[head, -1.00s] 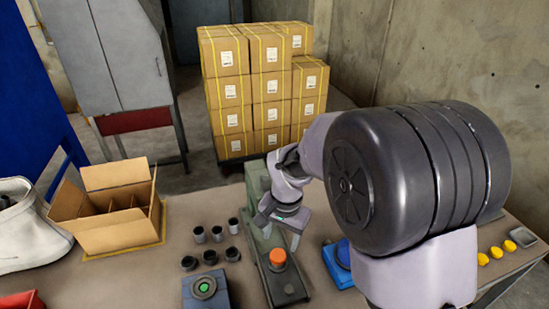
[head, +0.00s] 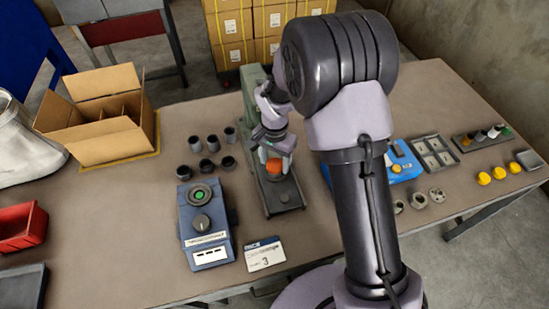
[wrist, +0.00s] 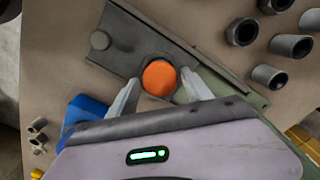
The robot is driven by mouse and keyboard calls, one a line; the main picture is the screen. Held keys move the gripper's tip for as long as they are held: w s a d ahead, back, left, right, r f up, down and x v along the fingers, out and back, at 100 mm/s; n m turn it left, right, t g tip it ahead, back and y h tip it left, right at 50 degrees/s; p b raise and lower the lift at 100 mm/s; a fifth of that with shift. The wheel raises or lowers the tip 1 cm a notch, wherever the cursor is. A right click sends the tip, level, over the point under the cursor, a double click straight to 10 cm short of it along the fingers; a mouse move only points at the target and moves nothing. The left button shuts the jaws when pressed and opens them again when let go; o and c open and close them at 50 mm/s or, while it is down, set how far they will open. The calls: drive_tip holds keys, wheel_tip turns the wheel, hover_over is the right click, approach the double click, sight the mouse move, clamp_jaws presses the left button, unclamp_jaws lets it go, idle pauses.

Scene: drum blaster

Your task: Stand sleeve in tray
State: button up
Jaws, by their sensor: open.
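Several dark grey sleeves stand in two rows on the table left of my gripper, a taller one (head: 230,135) and a wider, shorter one (head: 206,166) among them. Some show at the upper right of the wrist view (wrist: 290,46). A grey tray with square compartments (head: 435,162) lies to the right, beyond my arm. My gripper (head: 275,158) is open above the green-grey press-like fixture (head: 284,195). In the wrist view its fingers (wrist: 161,88) lie either side of a round orange piece (wrist: 160,78) on the fixture. I cannot tell whether they touch it.
A blue device with a green button (head: 207,228) and a label card (head: 264,254) are in front. A divided cardboard box (head: 110,149) and red bin (head: 22,228) are left. Yellow caps (head: 499,173), small grey round parts (head: 418,200) and a rack (head: 465,145) are right.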

sight(275, 164)
drive_tip(key=shift+r, duration=0.1)
clamp_jaws()
wheel_tip(275, 164, up, 15)
drive_tip(key=p, duration=1)
drive_tip(key=shift+p, duration=0.4)
